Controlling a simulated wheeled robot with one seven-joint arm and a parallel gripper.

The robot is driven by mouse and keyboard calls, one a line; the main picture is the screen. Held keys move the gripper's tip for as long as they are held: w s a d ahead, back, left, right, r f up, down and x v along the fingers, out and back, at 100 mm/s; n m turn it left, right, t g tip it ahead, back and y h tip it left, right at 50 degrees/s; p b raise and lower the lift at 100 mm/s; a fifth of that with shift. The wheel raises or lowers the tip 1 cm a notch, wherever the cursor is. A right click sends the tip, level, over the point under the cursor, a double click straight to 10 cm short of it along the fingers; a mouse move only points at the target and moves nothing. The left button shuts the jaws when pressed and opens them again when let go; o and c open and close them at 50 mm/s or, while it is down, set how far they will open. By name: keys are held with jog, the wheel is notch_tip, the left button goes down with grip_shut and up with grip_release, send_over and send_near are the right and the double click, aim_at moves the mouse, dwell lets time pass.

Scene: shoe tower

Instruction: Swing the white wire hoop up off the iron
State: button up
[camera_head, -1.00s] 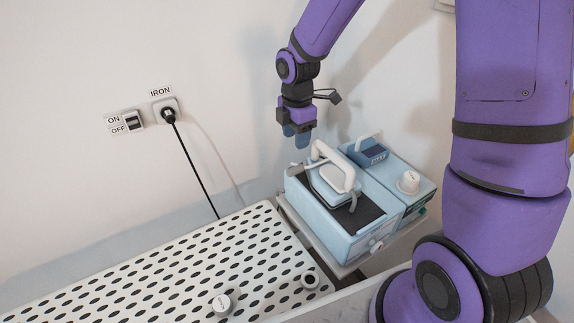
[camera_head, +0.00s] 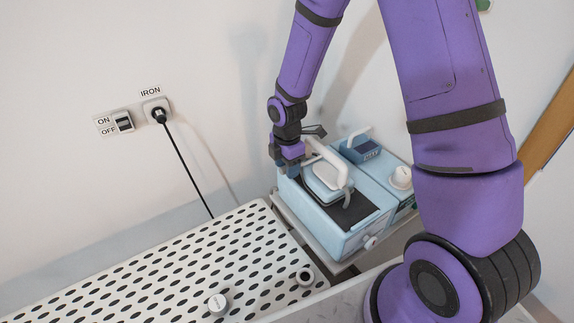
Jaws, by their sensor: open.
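The iron (camera_head: 321,186), pale blue and white, rests on a dark pad on top of a light-blue box. The white hoop (camera_head: 328,157) lies over the iron, running from its back left to its front right, with a grey end at the front right. My gripper (camera_head: 289,169) is open at the box's back left corner, beside the hoop's left end. Its fingertips are partly hidden, and I cannot tell whether they touch the hoop.
Behind the box is a blue unit with a white knob (camera_head: 401,177) and a small display (camera_head: 370,152). A white perforated board (camera_head: 180,262) carries two small round pieces at front. A plug (camera_head: 158,113) labelled IRON and an ON/OFF switch (camera_head: 123,121) are on the wall.

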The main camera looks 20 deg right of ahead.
jog(key=shift+c, duration=0.5)
grip_shut()
jog(key=shift+w, duration=0.1)
jog(key=w+a+r+g+h, duration=0.1)
jog(key=w+r+g+h, duration=0.1)
jog(key=w+g, duration=0.5)
jog(key=shift+a+r+g, duration=0.2)
jog(key=shift+r+g, duration=0.2)
jog(key=shift+g, duration=2.2)
